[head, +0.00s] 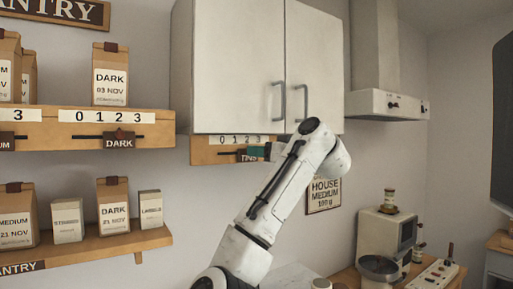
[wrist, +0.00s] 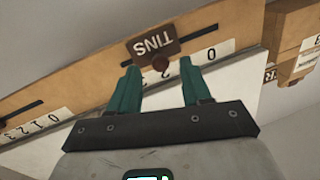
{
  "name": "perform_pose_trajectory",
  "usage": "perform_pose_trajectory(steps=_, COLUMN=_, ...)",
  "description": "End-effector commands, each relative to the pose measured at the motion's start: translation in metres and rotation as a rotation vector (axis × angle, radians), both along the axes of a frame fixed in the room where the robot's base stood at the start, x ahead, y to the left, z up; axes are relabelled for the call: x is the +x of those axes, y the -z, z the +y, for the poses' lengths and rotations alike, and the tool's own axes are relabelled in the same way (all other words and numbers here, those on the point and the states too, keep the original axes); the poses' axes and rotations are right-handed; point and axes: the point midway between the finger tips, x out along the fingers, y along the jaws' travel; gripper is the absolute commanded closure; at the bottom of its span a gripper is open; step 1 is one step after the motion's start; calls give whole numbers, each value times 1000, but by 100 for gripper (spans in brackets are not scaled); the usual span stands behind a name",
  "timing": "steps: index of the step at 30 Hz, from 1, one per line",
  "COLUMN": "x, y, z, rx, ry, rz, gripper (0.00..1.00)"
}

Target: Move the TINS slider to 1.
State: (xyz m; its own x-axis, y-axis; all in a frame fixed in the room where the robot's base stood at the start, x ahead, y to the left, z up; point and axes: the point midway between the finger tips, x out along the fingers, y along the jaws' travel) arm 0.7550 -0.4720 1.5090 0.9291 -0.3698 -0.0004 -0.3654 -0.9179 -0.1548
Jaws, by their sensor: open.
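The TINS slider is a dark brown tag (wrist: 155,43) with a round reddish knob (wrist: 160,63), on a slotted wooden rail. In the wrist view the knob lines up with about the 2 on its white number strip (wrist: 212,53). The 1 seems hidden behind a finger. The head view agrees, with the TINS tag (head: 247,159) under about the 2, partly covered by my gripper (head: 259,151). My gripper (wrist: 160,85) is open, its teal fingertips just short of the knob, one on each side of it. I cannot tell whether either touches it.
A white cupboard (head: 240,65) hangs directly above the rail. Other slider rails with a DARK tag (head: 120,140) and paper bags (head: 110,75) are to the left. A coffee machine (head: 385,235) stands at the lower right.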

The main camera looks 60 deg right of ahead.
Motion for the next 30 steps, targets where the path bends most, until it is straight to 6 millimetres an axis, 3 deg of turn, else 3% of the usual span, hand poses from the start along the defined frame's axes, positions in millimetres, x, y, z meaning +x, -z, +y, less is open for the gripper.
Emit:
perform_pose_trajectory(steps=6, x=21, y=-1, z=-8, rx=0, ry=-1, rz=1, gripper=52)
perform_pose_trajectory(steps=17, x=24, y=0, z=-10, rx=0, ry=0, rz=-1, gripper=52)
perform_pose_trajectory(steps=30, x=24, y=0, z=-9, rx=0, ry=0, rz=-1, gripper=94)
